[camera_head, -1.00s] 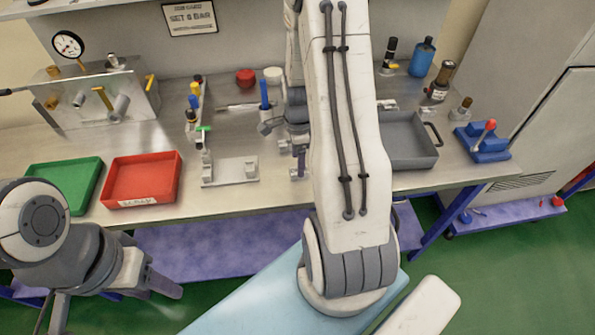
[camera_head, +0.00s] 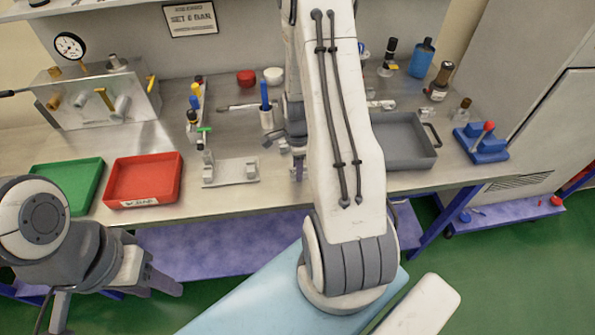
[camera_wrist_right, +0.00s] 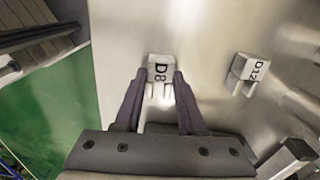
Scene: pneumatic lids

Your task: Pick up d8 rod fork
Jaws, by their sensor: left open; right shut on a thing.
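The D8 rod fork (camera_wrist_right: 160,69) is a small pale metal fork marked "D8" in the right wrist view. My right gripper (camera_wrist_right: 160,78) is shut on it, with a dark finger on each side. Whether the fork touches the bench below cannot be told. In the head view my right gripper (camera_head: 298,168) is above the bench, left of my right arm, and the fork cannot be made out there. My left gripper (camera_head: 112,298) is open and empty in front of the bench at lower left.
A second fork marked "D12" (camera_wrist_right: 249,70) stands right of the D8 fork. A grey tray (camera_head: 409,163) lies right of my right arm. Red (camera_head: 143,203) and green (camera_head: 40,176) trays lie at left. A white fixture (camera_head: 231,182) stands between the red tray and my right gripper.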

